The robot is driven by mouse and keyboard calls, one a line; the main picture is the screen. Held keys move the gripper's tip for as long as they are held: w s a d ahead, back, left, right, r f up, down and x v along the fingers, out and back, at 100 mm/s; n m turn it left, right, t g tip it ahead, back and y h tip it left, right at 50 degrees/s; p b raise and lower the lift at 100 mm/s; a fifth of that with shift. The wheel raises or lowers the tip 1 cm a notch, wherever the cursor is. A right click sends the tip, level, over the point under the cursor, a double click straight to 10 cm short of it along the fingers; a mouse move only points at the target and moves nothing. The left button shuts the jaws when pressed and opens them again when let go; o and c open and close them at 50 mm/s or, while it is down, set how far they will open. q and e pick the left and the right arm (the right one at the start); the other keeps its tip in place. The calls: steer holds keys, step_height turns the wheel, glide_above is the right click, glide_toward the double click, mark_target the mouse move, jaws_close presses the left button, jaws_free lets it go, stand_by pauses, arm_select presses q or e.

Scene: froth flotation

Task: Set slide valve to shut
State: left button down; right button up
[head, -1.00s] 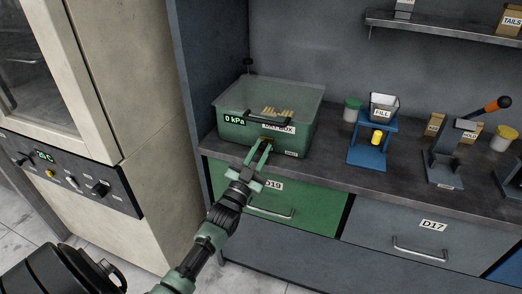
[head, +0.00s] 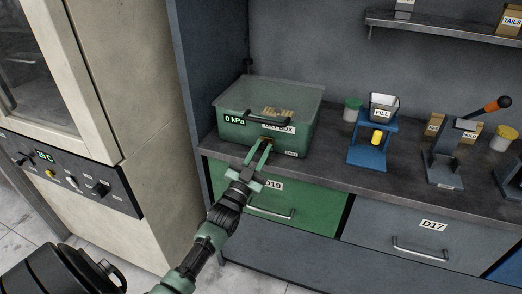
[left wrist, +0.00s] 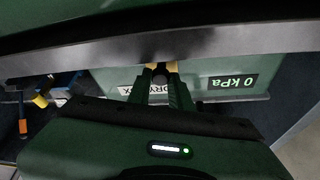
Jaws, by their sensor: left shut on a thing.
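The green dry box (head: 255,136) stands on the bench at the left, with a clear lid and a 0 kPa display. In the left wrist view, the yellowish fingertips (left wrist: 161,68) close around a small dark piece in front of the dry box wall (left wrist: 210,78). My right gripper is not in view.
A black handle (head: 268,120) crosses the dry box front just above my fingers. Green drawer D19 (head: 318,204) lies below. A blue stand (head: 367,155) with a FILL hopper (head: 383,105) and a lever press (head: 444,165) stand to the right. A beige cabinet (head: 135,110) stands left.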

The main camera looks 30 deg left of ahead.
arm_select(q)
steer(key=d, duration=0.2)
steer(key=w+d, duration=0.1)
steer(key=d, duration=0.2)
steer(key=w+d, duration=0.1)
steer(key=d, duration=0.2)
steer(key=shift+d+f, duration=0.1)
steer(key=c, duration=1.4)
jaws_free()
steer(key=shift+o, duration=0.7)
steer(key=shift+d, duration=0.15)
steer(key=shift+s+f, duration=0.15)
steer(key=shift+s, duration=0.15)
steer(key=v, duration=0.7)
